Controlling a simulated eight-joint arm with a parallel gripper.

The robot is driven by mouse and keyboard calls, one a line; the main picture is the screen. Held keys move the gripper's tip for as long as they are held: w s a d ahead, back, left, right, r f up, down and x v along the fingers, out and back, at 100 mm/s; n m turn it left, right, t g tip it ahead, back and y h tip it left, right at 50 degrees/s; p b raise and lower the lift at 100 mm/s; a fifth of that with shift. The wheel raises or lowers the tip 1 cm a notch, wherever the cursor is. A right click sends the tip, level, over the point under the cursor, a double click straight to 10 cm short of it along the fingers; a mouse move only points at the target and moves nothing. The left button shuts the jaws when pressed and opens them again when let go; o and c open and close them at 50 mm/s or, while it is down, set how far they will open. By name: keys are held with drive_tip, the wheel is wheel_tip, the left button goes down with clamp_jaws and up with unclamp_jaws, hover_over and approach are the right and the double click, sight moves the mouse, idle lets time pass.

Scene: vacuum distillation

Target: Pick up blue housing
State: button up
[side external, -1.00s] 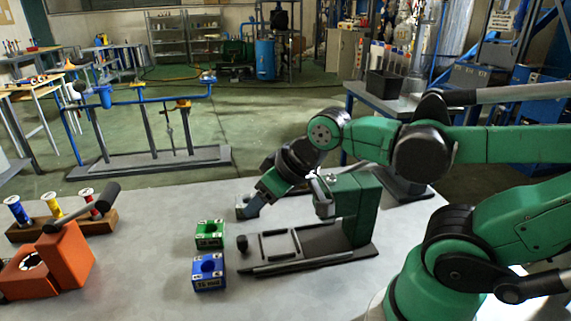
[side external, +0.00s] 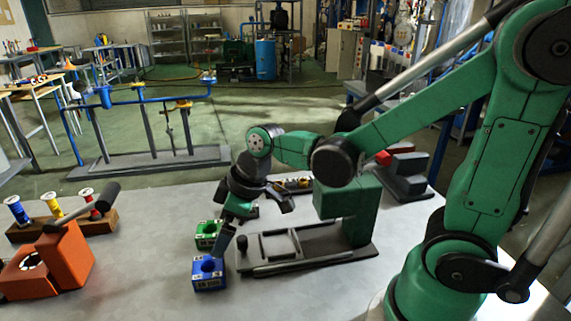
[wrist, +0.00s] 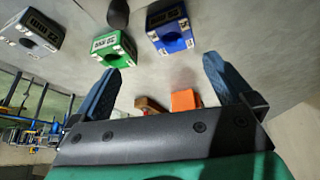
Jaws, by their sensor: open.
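The blue housing (side external: 209,276) is a small block with a round hole in its top and pale labels. It stands on the grey table in front of the green housing (side external: 205,230). In the wrist view the blue housing (wrist: 170,38) lies at the top centre, beyond my fingertips, with the green housing (wrist: 113,50) to its left. My gripper (side external: 228,233) is open and empty, tilted down above and close behind the blue housing. In the wrist view its two blue fingers (wrist: 164,78) are spread wide with nothing between them. Contact with either housing cannot be told.
A green and dark fixture (side external: 345,215) with a black knob stands right of the housings. A grey housing (wrist: 32,33) is left of the green one. An orange fixture (side external: 68,255) and a wooden spool rack (side external: 50,229) stand at left. The table between them is clear.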

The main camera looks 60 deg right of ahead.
sight(208, 267)
drive_tip(key=f+n, duration=0.1)
drive_tip(key=w+a+f+n, duration=0.1)
drive_tip(key=a+f+g+y, duration=0.1)
drive_tip(key=shift+w+f+n, duration=0.15)
drive_tip(key=shift+f+n, duration=0.1)
drive_tip(key=shift+n, duration=0.15)
drive_tip(key=shift+x, duration=2.7)
drive_tip(key=shift+d, duration=0.1)
clamp_jaws()
